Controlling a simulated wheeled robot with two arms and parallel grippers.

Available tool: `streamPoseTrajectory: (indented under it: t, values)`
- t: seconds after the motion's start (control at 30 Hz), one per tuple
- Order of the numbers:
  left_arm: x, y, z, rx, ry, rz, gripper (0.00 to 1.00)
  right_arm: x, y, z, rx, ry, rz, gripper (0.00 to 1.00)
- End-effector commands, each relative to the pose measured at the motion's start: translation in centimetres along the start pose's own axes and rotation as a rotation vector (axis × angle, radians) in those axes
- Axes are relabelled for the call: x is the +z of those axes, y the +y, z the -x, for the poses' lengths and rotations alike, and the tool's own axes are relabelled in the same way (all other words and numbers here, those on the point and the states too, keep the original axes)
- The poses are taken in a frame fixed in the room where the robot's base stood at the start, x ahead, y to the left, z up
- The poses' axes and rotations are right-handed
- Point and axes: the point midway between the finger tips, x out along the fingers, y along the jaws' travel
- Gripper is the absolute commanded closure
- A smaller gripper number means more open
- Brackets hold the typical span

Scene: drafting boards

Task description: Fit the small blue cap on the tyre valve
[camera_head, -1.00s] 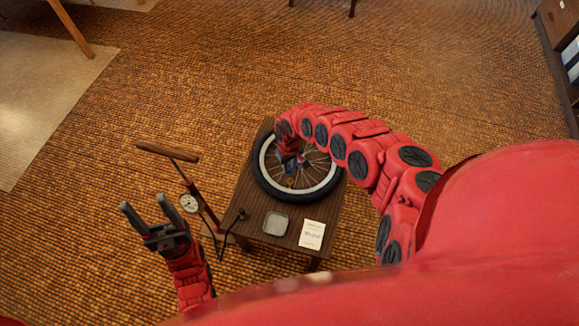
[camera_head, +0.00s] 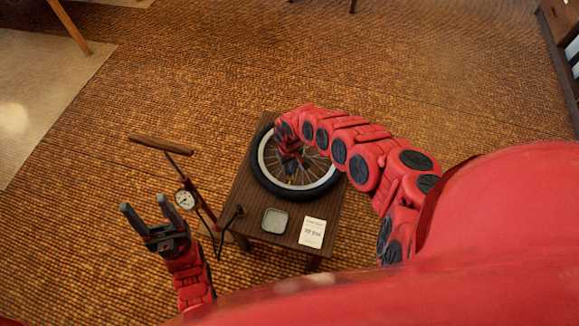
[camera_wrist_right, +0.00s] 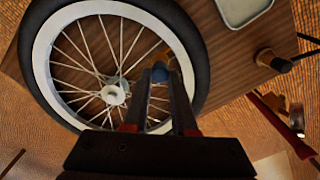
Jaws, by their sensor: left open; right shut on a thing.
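The wheel (camera_head: 262,180), with a black tyre, pale rim and spokes, lies flat on a small wooden table. It also fills much of the right wrist view (camera_wrist_right: 40,62). My right gripper (camera_wrist_right: 160,74) is shut on the small blue cap (camera_wrist_right: 160,76) and holds it over the wheel, between hub and rim. The fingers cover part of the cap, which is a tiny blue spot in the head view (camera_head: 289,181). I cannot make out the tyre valve clearly. My left gripper (camera_head: 147,216) is open and empty, left of the table.
A shallow grey tray (camera_head: 266,229) and a printed card (camera_head: 312,233) lie on the near part of the table (camera_head: 244,197). A floor pump (camera_head: 160,144) with a gauge (camera_head: 185,199) stands left of the table, close to my left gripper. The floor farther back is open.

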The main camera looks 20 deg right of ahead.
Motion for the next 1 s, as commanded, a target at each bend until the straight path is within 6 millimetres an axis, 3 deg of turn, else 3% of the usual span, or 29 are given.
streamPoseTrajectory:
  t: [0.9, 0.93, 1.0]
  values:
    - [0.3, 0.1, 1.8, 0.0, 0.0, 0.0, 0.38, 0.0, 0.0, -2.4, 0.0, 0.0, 0.0, 1.0]
    - [0.3, 0.1, 1.7, 0.0, 0.0, 0.0, 0.38, 0.0, 0.0, -2.3, 0.0, 0.0, 0.0, 0.7]
    - [0.3, 0.1, 1.7, 0.0, 0.0, 0.0, 0.38, 0.0, 0.0, -2.3, 0.0, 0.0, 0.0, 0.57]
